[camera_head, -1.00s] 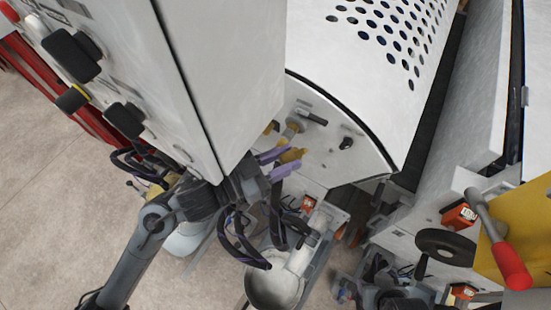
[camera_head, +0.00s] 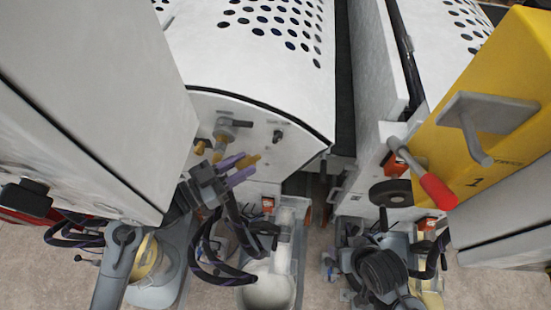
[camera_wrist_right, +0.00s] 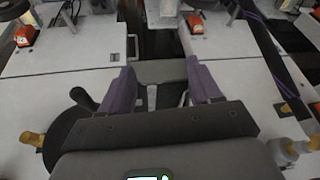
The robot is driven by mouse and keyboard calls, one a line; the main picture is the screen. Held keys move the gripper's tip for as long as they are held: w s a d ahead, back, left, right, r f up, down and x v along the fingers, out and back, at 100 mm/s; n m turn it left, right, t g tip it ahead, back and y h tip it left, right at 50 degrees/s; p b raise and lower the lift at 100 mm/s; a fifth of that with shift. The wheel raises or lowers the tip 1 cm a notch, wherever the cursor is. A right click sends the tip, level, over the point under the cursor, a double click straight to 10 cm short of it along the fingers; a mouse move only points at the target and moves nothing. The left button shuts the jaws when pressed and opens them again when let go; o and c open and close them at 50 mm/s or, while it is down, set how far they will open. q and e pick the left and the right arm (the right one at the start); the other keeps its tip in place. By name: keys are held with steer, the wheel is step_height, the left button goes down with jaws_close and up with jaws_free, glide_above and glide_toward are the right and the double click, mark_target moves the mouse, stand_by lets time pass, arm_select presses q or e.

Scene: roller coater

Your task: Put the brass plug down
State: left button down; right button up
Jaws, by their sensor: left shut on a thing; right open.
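My left gripper (camera_head: 236,170), with purple fingers, is shut on the brass plug (camera_head: 249,160) in the head view. The plug is a small gold-coloured piece showing at the fingertips; the fingers hide part of it. It is in front of the white end panel (camera_head: 285,165) of the coater, below and right of a grey fitting (camera_head: 226,129). Another brass piece (camera_head: 200,147) shows left of the gripper, by that fitting. In the right wrist view my right gripper (camera_wrist_right: 162,82) has its two purple fingers spread with nothing held between them.
A round pale pan (camera_head: 268,290) is below the left gripper. A yellow panel (camera_head: 480,110), a lever with a red grip (camera_head: 434,187) and a black handwheel (camera_head: 391,193) are on the right. A white cabinet (camera_head: 90,100) is close on the left. The right wrist view shows brass fittings (camera_wrist_right: 32,138) at the sides.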

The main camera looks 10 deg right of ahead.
mark_target(254, 160)
steer(key=w+a+r+m+t+y, duration=0.2)
steer(key=w+a+r+m+y, duration=0.1)
steer(key=w+a+m+y, duration=0.4)
steer(key=w+a+r+m+t+y, duration=0.1)
steer(key=w+a+r+m+y, duration=0.3)
steer(key=a, duration=0.6)
steer(key=w+r+n+y, duration=0.1)
steer(key=w+r+n, duration=0.1)
steer(key=r, duration=0.1)
steer(key=w+d+r+n+g+y, duration=0.1)
steer(key=w+r+n, duration=0.1)
steer(key=w+r, duration=0.1)
steer(key=w+d+r+n+g+y, duration=0.1)
steer(key=w+r, duration=0.1)
steer(key=r, duration=0.3)
steer(key=shift+w+d+r+n, duration=0.15)
steer(key=shift+w+r+n, duration=0.1)
steer(key=shift+w+n, duration=0.15)
steer(key=shift+w+r, duration=0.1)
steer(key=shift+r, duration=0.15)
steer(key=shift+x, duration=2.45)
steer(key=shift+r, duration=0.2)
steer(key=c, duration=0.8)
steer(key=o, duration=0.8)
